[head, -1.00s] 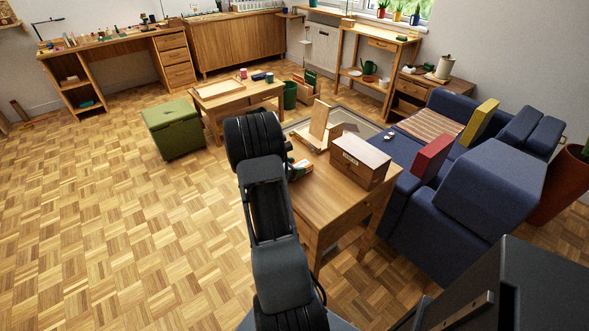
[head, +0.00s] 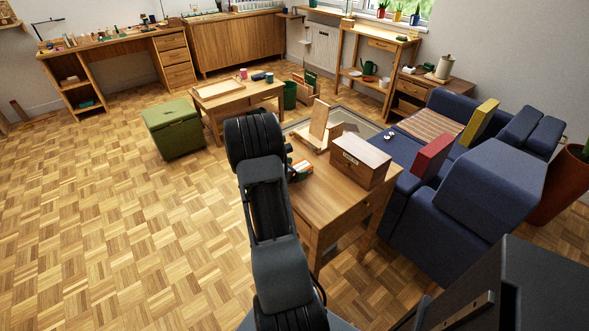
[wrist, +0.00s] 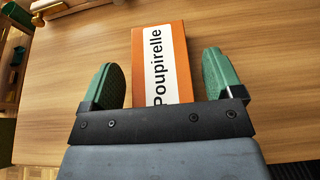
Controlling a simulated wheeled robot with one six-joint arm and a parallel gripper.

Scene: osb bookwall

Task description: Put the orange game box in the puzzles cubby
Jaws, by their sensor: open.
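The orange game box (wrist: 178,50), with a white band reading "Poupirelle", lies on the wooden table (wrist: 262,75) in the wrist view. My gripper (wrist: 162,70) is open, with one green finger on each side of the box. Gaps show between both fingers and the box, and its near end is hidden behind the gripper body. In the head view a small part of the orange box (head: 301,172) shows beside my arm at the table's left side; my arm hides most of the gripper. I cannot make out a puzzles cubby in either view.
A brown wooden box (head: 360,160) and an upright wooden stand (head: 319,125) are on the same table. The blue sofa (head: 440,180) is right of it. A green storage stool (head: 172,128) and a low table (head: 238,97) stand behind. The floor at left is clear.

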